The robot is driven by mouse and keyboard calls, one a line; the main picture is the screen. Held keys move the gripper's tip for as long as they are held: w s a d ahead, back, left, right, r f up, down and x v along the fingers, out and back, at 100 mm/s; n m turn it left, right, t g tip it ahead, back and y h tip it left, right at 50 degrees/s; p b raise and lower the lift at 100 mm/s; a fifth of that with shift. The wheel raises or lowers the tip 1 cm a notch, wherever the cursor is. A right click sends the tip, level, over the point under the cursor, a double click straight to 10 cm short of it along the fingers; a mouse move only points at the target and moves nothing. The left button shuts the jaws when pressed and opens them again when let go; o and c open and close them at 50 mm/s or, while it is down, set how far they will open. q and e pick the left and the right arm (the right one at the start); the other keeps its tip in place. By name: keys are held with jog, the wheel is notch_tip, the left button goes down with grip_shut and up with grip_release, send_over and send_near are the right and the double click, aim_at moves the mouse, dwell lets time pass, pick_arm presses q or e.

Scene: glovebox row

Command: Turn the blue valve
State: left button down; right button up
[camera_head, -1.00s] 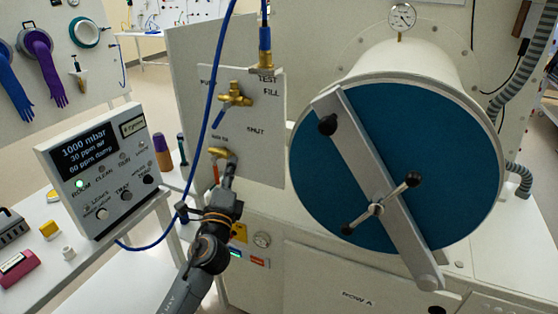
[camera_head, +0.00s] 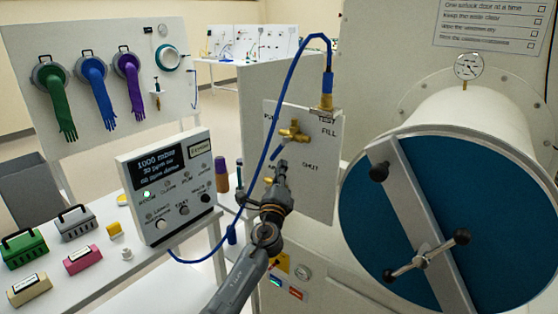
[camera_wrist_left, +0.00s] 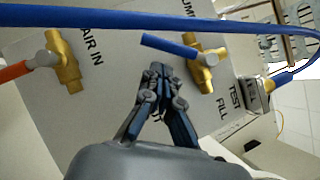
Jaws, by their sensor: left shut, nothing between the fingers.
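The blue valve is a brass body (camera_head: 293,132) with a blue lever (camera_head: 277,152) pointing down and to the left, on the pale panel left of the round blue door. In the left wrist view the brass body (camera_wrist_left: 203,62) and blue lever (camera_wrist_left: 168,45) show at the top, beyond the fingertips. My left gripper (camera_head: 281,166) is just below the valve, in front of the panel. In the left wrist view its fingers (camera_wrist_left: 160,72) are shut and empty, with a visible gap from the lever. My right gripper is not in view.
A blue hose (camera_head: 249,100) loops from the top fitting past my left arm. The round blue door (camera_head: 400,220) is at right; a display box (camera_head: 165,185) is at left.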

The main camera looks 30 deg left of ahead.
pick_arm(q)
jog(key=shift+w+a+r, duration=0.1)
jog(key=shift+a+r, duration=0.4)
jog(key=shift+a, duration=0.05)
